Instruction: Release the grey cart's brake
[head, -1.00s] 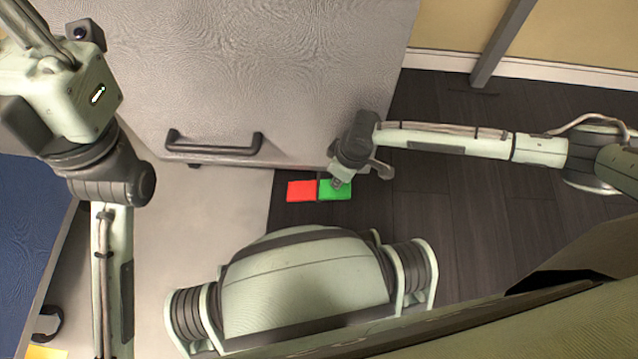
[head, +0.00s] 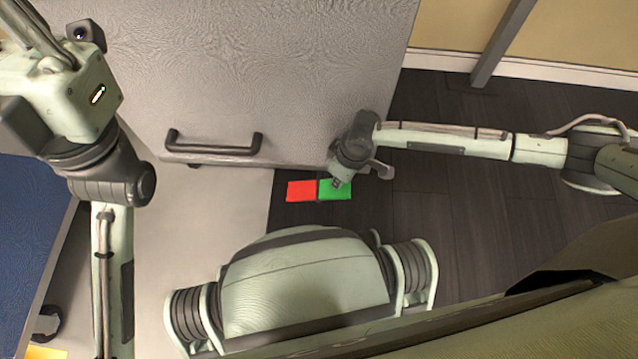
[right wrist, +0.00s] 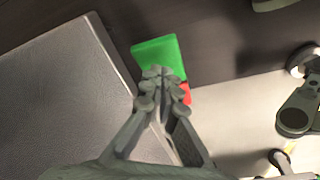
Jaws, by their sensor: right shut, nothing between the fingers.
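The grey cart (head: 230,80) fills the upper left of the head view, with a dark handle (head: 213,148) on its near face. Below its near edge are two pedals side by side, a red pedal (head: 301,190) on the left and a green pedal (head: 336,194) on the right. My right gripper (head: 337,183) points down over the green pedal and is shut with nothing in it. In the right wrist view the closed fingertips overlap the green pedal (right wrist: 160,58); the red pedal (right wrist: 186,92) is mostly hidden behind them. I cannot tell whether they touch. My left gripper is out of view.
Dark floor (head: 440,230) lies open to the right of the cart. A tan wall with a white baseboard (head: 430,60) and a grey post (head: 497,45) stand at the upper right. A blue surface (head: 35,225) is at the left edge.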

